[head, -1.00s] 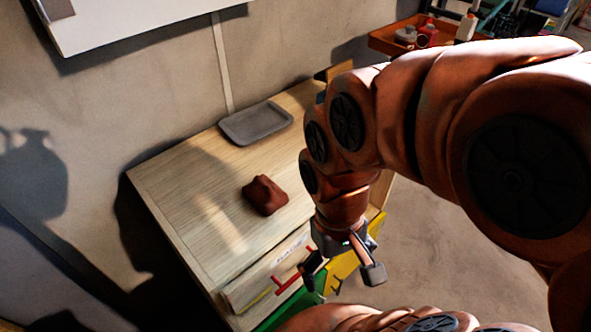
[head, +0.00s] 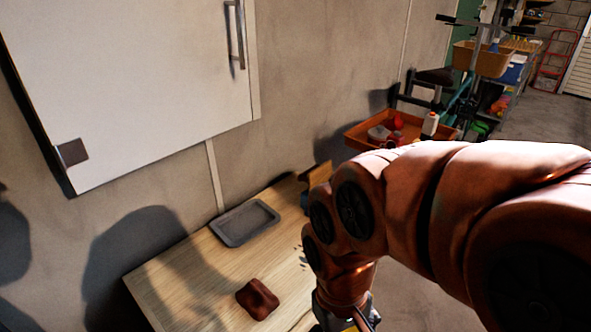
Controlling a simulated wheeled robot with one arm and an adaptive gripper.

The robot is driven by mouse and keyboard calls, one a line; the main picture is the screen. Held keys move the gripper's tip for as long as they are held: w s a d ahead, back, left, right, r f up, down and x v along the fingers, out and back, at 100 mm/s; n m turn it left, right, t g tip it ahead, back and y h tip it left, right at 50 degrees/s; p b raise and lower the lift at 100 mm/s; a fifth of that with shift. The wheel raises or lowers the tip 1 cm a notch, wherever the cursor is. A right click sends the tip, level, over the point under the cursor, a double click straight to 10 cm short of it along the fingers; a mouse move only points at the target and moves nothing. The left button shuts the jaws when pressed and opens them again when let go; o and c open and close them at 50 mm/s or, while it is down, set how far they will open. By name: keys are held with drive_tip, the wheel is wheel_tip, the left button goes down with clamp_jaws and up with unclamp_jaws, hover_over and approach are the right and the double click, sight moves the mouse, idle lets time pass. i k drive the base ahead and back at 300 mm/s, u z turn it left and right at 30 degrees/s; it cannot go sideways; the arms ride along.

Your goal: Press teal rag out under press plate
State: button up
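I see no teal rag and can make out no press plate in the head view. The wooden worktop (head: 180,280) runs along the wall. A reddish-brown, soft-looking lump (head: 257,298) lies on it near the lower edge of the picture. A shallow grey tray (head: 245,222) sits farther back, against the wall. My gripper (head: 345,318) is at the bottom edge, right of the lump, with only its base showing. Its fingers are cut off, so I cannot tell what they hold.
A white wall cabinet (head: 140,85) with a metal handle hangs above the worktop. An orange tray (head: 372,138) with bottles stands beyond the worktop. A tan basket (head: 482,60) and cluttered shelves are farther back. Grey floor (head: 535,125) is open at the right.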

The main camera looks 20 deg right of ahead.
sight(318, 175)
drive_tip(key=u, duration=0.8)
drive_tip(key=k, duration=0.45)
drive_tip(key=z, duration=1.15)
drive_tip(key=i, duration=0.45)
